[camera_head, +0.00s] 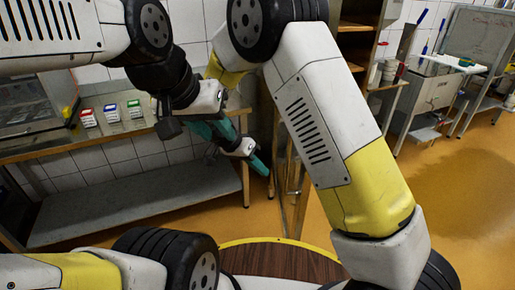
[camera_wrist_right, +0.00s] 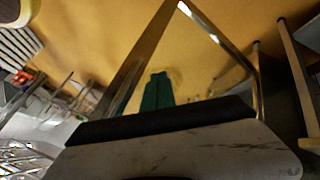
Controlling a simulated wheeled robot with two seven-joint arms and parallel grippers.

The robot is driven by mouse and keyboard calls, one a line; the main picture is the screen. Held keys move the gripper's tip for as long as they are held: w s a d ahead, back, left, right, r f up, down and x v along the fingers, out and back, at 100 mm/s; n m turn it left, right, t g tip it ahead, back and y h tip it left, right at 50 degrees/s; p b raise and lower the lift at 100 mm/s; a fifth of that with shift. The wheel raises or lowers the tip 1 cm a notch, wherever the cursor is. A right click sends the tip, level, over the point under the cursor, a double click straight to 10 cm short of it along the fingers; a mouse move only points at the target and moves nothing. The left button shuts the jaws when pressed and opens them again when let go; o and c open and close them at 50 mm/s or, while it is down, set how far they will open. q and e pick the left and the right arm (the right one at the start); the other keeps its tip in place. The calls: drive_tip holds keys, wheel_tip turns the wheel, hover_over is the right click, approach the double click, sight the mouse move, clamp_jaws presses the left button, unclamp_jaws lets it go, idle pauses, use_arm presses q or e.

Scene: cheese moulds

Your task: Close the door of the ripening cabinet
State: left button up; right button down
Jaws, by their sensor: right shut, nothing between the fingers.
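The ripening cabinet appears to be the wooden unit with shelves (camera_head: 357,45) at the top centre-right, partly hidden behind my right arm. A narrow upright frame (camera_head: 281,165) stands left of that arm and may be its door, swung open and seen nearly edge-on. My right gripper (camera_head: 260,165), with teal fingers, is shut and empty beside this frame; contact cannot be told. In the right wrist view its fingers (camera_wrist_right: 157,92) show together, in front of a thin metal frame (camera_wrist_right: 217,38). My left gripper (camera_head: 226,131) hangs just left of the right one; its finger gap is unclear.
A bench (camera_head: 135,128) with small coloured boxes (camera_head: 88,118) stands along the left wall, above a low grey shelf (camera_head: 130,203). A round wooden table top (camera_head: 280,262) is close in front. A steel sink unit (camera_head: 430,90) stands at the right. Orange floor is open at the right.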

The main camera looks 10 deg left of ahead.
drive_tip(key=shift+s+d+f, duration=0.2)
drive_tip(key=shift+s+d, duration=0.05)
drive_tip(key=shift+d, duration=0.5)
drive_tip(key=shift+s+d+f, duration=0.2)
drive_tip(key=shift+d+f, duration=0.05)
drive_tip(key=shift+d, duration=0.55)
drive_tip(key=shift+s+d+f, duration=0.2)
drive_tip(key=shift+s+d, duration=0.05)
drive_tip(key=shift+d, duration=0.5)
